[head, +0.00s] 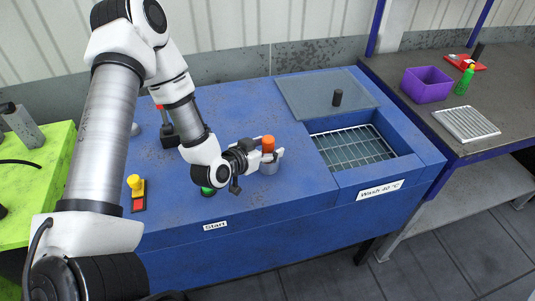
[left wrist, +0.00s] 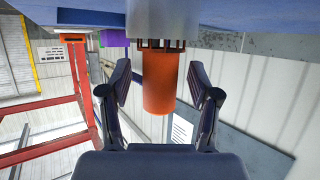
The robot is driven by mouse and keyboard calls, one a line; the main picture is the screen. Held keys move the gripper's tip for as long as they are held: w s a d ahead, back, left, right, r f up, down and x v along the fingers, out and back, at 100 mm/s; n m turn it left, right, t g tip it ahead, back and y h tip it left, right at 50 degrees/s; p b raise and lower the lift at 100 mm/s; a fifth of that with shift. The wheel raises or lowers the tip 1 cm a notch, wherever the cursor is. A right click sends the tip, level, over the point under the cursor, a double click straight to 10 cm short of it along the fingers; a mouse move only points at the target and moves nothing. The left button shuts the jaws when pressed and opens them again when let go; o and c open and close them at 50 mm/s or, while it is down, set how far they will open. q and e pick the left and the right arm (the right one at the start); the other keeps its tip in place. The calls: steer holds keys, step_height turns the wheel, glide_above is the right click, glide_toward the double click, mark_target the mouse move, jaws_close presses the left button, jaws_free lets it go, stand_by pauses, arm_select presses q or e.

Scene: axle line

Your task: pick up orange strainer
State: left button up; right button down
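The orange strainer (head: 268,143) stands upright in a grey cup-like holder (head: 270,166) on the blue washer top. My left gripper (head: 264,156) is beside it, coming in from the left. In the left wrist view, which looks upside down, the orange strainer (left wrist: 159,88) hangs between the two fingers. My left gripper (left wrist: 160,90) is open, with a gap on each side of the strainer. The dark slotted part of the strainer enters the grey holder (left wrist: 163,18). My right gripper is in neither view.
An open basin with a wire rack (head: 352,146) lies right of the holder, with a grey lid (head: 308,96) behind it. A green button (head: 208,191) and a yellow-red switch (head: 137,187) are to the left. A purple bin (head: 427,84) stands on the right table.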

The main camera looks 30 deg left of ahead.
arm_select(q)
steer(key=c, duration=0.5)
steer(key=shift+w+f, duration=0.1)
steer(key=shift+w, duration=0.05)
jaws_close()
